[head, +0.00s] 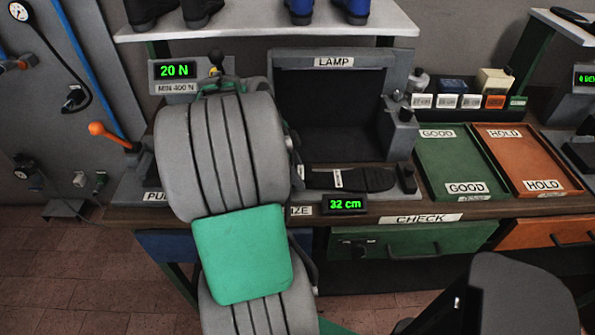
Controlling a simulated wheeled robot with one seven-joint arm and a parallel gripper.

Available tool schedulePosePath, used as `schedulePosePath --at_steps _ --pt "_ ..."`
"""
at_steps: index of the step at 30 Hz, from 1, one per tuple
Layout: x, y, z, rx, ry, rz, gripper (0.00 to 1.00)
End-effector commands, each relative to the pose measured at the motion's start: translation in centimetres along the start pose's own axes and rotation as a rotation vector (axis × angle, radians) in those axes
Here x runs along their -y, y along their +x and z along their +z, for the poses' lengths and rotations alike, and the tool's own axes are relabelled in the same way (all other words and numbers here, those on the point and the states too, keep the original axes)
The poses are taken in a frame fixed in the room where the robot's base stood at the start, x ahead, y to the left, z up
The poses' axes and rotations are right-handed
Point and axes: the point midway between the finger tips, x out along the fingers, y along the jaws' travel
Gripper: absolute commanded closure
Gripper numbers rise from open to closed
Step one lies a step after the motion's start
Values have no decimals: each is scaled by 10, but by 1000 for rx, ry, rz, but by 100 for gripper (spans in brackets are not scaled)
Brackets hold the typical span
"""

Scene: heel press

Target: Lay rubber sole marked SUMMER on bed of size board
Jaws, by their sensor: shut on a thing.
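A dark rubber sole (365,180) with a small white label lies level at the size board, behind the 32 cm display (345,204). The label is too small to read. My arm covers the left part of the board, whose SIZE label (300,211) shows only in part. A sliver of my gripper (297,178) shows at the arm's right edge, by the sole's left end. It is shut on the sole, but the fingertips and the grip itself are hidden. I cannot tell whether the sole rests on the bed or hangs just above it.
A dark lamp box (330,110) stands behind the board. A black block (407,178) is near the sole's right end. A green GOOD tray (460,165) and an orange HOLD tray (530,160) lie to the right. A press display (175,70) reads 20 N; an orange-knobbed lever (97,128) is left.

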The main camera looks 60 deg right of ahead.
Motion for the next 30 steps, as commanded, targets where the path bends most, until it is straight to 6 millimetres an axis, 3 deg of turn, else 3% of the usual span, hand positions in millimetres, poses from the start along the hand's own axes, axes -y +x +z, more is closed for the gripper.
schedulePosePath --at_steps 23,24,30 --pt "0 3 4 0 0 0 99" --pt "0 3 4 0 0 0 49" --pt "0 3 4 0 0 0 33"
